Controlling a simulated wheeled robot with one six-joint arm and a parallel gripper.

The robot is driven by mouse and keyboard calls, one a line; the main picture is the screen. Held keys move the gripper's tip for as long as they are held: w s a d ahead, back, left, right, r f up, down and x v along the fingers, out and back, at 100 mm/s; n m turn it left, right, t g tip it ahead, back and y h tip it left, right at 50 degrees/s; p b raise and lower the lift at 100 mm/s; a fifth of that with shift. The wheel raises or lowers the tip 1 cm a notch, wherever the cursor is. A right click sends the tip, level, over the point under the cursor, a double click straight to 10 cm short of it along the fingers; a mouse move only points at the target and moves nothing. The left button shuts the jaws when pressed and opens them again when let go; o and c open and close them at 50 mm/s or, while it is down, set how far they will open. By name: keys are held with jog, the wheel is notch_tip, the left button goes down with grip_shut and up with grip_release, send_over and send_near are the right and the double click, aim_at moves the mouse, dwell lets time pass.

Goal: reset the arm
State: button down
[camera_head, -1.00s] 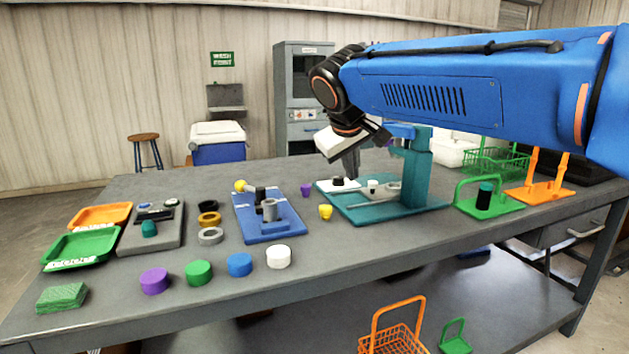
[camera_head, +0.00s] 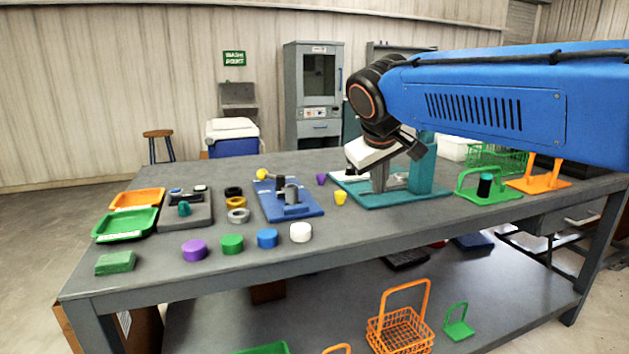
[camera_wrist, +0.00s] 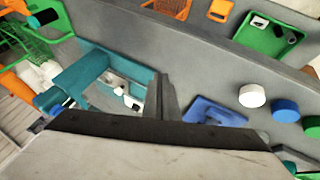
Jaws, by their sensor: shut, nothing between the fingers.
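My gripper (camera_head: 379,187) is shut and empty. In the head view it points down in front of the teal stand (camera_head: 425,165), hiding part of its base; I cannot tell whether it touches anything. In the wrist view the shut fingers (camera_wrist: 164,98) show between the teal stand (camera_wrist: 82,72) on the left and the blue fixture (camera_wrist: 212,112) on the right. My arm reaches in from the right of the head view, bent down at the wrist.
The grey bench (camera_head: 190,275) carries a blue fixture (camera_head: 305,212), a row of pucks including a white one (camera_head: 301,232), trays such as the green one (camera_head: 125,224), and a green holder (camera_head: 490,192). An orange basket (camera_head: 400,330) stands on the lower shelf. The bench's front strip is mostly clear.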

jog(key=s+d+f+m, duration=0.1)
jog(key=s+d+f, duration=0.4)
jog(key=s+f, duration=0.2)
jog(key=s+d+f+m+g+y, duration=0.1)
jog(key=s+d+f, duration=0.3)
jog(key=s+f, duration=0.4)
jog(key=s+d+f+m, duration=0.3)
jog(key=s+d+f, duration=0.2)
jog(key=s, duration=0.8)
notch_tip(320, 180, down, 3)
jog(key=shift+d+f+g+y, duration=0.1)
jog(key=shift+d+g+y, duration=0.2)
jog(key=shift+g+y, duration=0.1)
